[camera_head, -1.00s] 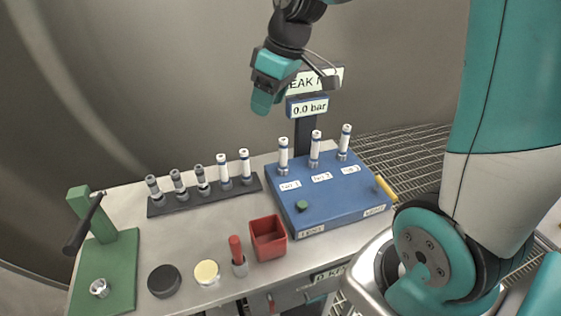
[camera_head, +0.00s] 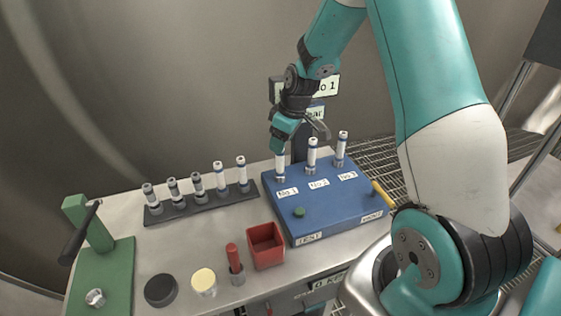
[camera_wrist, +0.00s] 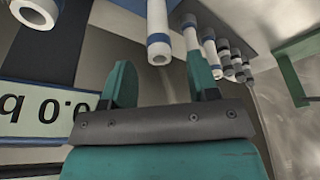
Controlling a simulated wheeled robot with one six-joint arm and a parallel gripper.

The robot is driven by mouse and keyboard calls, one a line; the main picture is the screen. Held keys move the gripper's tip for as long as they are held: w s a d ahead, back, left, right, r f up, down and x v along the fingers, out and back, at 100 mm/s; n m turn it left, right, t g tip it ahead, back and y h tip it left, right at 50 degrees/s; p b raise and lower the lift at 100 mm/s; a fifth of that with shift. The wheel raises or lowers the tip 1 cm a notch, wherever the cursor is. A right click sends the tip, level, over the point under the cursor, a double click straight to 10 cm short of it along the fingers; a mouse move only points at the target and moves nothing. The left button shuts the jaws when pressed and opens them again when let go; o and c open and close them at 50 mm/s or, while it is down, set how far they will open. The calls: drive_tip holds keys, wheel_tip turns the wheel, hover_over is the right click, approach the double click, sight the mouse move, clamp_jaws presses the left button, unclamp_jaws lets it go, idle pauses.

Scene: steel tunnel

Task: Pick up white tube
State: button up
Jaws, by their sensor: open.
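Three white tubes with blue bands stand upright on the blue test box (camera_head: 330,207): one at No.1 (camera_head: 280,164), one at No.2 (camera_head: 312,154) and one at No.3 (camera_head: 341,147). Two more white tubes (camera_head: 219,175) (camera_head: 241,171) stand in the dark rack (camera_head: 180,212), beside several grey-topped tubes (camera_head: 173,188). My gripper (camera_head: 279,147) is open, pointing down just above the No.1 tube and hiding its top. In the wrist view, a white tube (camera_wrist: 159,35) lies ahead of the gap of my open gripper (camera_wrist: 160,85), its hollow end facing the fingers. I see no grip on it.
A sign post with a display stands behind the blue box; the display (camera_wrist: 45,113) is close in the wrist view. A red bin (camera_head: 266,245), a red-topped piece (camera_head: 234,260), black and cream discs and a green hand press (camera_head: 110,270) occupy the table's front and left.

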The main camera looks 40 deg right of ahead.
drive_tip(key=p, duration=0.2)
hover_over(278, 171)
drive_tip(key=f, duration=0.3)
drive_tip(key=w+f, duration=0.1)
drive_tip(key=f, duration=0.1)
drive_tip(key=shift+d, duration=0.4)
clamp_jaws()
drive_tip(key=shift+r, duration=0.1)
wheel_tip(278, 171, up, 20)
drive_tip(key=b, duration=0.3)
